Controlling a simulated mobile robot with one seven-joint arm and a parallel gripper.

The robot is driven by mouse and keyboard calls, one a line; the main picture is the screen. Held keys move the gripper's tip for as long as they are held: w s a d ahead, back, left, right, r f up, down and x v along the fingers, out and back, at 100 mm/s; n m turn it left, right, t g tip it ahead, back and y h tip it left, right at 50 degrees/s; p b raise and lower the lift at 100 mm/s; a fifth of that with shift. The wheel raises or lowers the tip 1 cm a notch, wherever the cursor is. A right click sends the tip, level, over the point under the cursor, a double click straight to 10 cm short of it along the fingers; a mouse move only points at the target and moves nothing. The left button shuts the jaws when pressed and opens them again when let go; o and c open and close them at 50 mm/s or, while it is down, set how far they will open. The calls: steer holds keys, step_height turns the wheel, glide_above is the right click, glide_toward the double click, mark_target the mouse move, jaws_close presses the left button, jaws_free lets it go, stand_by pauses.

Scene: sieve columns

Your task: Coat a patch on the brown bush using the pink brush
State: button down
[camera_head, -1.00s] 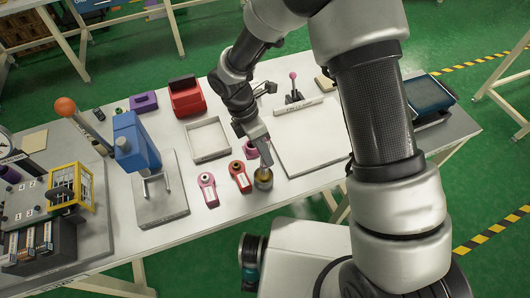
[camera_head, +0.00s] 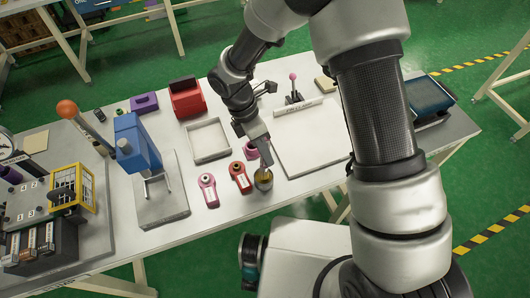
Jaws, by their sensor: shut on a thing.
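My gripper (camera_head: 264,156) points down at the front edge of the white table, over a small round brass-coloured piece (camera_head: 263,181), possibly the brown bush. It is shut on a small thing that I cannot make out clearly. Its lower end hangs at or just above the brass piece; I cannot tell whether they touch. A pink handle-like piece with a round ringed end (camera_head: 208,190) lies left of it, and a similar red one (camera_head: 240,177) lies between. A bit of magenta (camera_head: 250,150) shows beside my gripper, partly hidden by it. I cannot tell which is the pink brush.
A shallow grey tray (camera_head: 207,140), a red bin (camera_head: 187,97) and a pink-knobbed lever (camera_head: 294,88) stand behind. A blue press (camera_head: 136,143) with an orange-knobbed handle stands left. A flat white board (camera_head: 312,140) lies right of my gripper. My arm hides part of the table's right side.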

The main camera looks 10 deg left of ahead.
steer(key=shift+r+p, duration=2.1)
steer(key=shift+r, duration=1)
